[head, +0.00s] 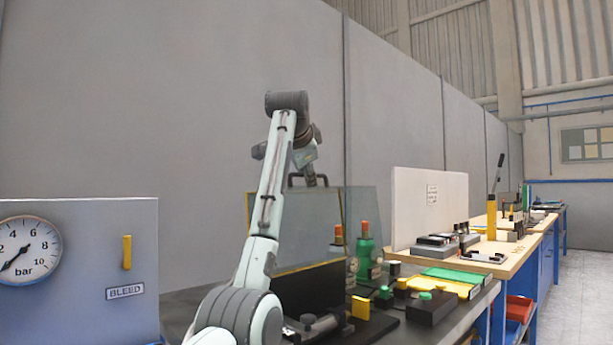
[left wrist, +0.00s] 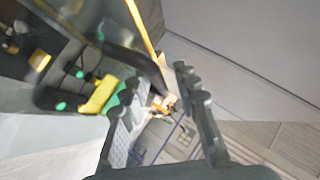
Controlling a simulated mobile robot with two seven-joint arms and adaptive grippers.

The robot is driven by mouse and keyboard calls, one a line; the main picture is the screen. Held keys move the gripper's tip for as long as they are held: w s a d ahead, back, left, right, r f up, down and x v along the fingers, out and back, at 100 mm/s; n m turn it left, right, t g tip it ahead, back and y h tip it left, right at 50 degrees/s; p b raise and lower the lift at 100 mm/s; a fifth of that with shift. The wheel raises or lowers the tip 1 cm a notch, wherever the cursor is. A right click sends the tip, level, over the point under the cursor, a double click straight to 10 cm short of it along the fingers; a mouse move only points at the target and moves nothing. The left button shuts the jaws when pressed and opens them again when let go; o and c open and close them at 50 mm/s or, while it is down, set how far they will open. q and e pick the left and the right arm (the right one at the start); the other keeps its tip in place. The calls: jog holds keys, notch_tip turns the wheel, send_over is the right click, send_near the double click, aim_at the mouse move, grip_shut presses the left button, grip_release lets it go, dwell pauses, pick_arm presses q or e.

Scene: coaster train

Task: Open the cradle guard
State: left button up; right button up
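In the left wrist view the black handle (left wrist: 148,66) runs between the two fingertips of my left gripper (left wrist: 156,80), beside a yellow edge. The fingers are spread apart; I cannot tell whether they touch the handle. In the head view my left gripper (head: 308,172) is at the handle, partly hidden by my wrist. My right gripper is not in view.
A gauge panel (head: 85,285) with a yellow bleed lever stands at the left. Black blocks with green and yellow parts (head: 433,303) lie on the bench. A white board (head: 420,205) and wooden benches (head: 530,233) lie beyond.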

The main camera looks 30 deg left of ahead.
pick_arm(q)
jog(key=v, duration=1.2)
